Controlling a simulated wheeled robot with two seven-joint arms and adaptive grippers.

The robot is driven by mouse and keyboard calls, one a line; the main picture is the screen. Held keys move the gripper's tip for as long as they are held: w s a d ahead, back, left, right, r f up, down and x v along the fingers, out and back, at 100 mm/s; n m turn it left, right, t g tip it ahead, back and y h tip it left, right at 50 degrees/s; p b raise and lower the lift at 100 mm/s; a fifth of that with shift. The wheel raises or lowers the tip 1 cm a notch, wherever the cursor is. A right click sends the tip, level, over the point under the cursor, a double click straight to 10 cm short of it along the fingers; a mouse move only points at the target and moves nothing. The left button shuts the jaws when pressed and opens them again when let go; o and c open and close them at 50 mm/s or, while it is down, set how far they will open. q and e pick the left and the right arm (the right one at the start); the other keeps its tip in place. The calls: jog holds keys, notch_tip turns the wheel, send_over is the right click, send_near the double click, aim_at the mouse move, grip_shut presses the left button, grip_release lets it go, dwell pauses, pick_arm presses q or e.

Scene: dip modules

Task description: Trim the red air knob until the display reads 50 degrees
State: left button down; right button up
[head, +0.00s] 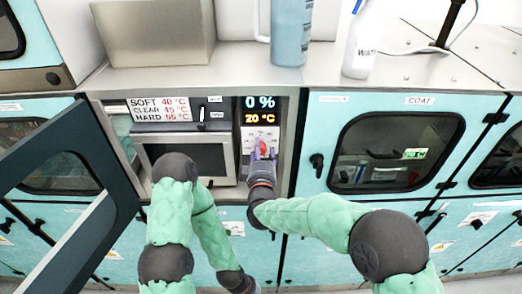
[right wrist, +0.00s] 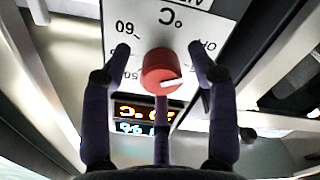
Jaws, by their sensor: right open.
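The red air knob (head: 263,148) sits on a white dial plate below the display. In the right wrist view the red knob (right wrist: 163,68) shows a white pointer line, on a dial marked 60, 50 and OFF. My right gripper (right wrist: 160,52) is open, with purple fingers on both sides of the knob and visible gaps to it. In the head view my right gripper (head: 262,160) covers the dial's lower part. The display (head: 260,118) reads 20 °C in orange, with 0 % in blue above.
A label (head: 160,108) lists SOFT 40, CLEAR 45 and HARD 55 °C. An oven-like chamber (head: 188,158) lies left of the dial. An open dark-framed door (head: 75,225) stands at the left. A blue jug (head: 290,35) and a WATER bottle (head: 364,45) stand on the counter above.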

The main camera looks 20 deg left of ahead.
jog(key=shift+w+a+f, duration=0.1)
jog(key=shift+w, duration=0.3)
jog(key=shift+s, duration=0.1)
jog(key=c, duration=1.1)
jog(key=shift+c, duration=0.2)
